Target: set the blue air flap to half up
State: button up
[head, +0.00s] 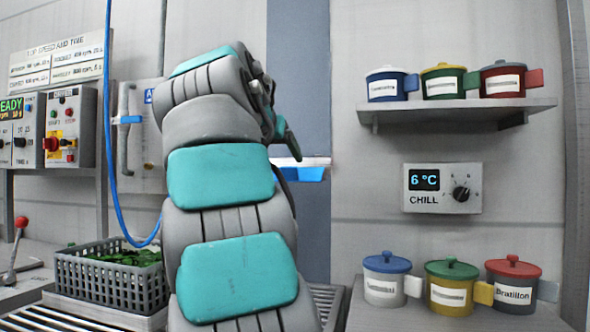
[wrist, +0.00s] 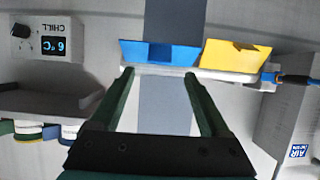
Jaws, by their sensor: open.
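A basket of greens (head: 110,285) is below. The CHILL control (head: 442,188) and lidded pots are at the right.

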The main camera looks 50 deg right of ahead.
aim_at(288, 167)
jog(key=shift+p+x, duration=0.3)
jog(key=shift+x, duration=3.6)
jog(key=shift+c, duration=0.3)
grip_shut()
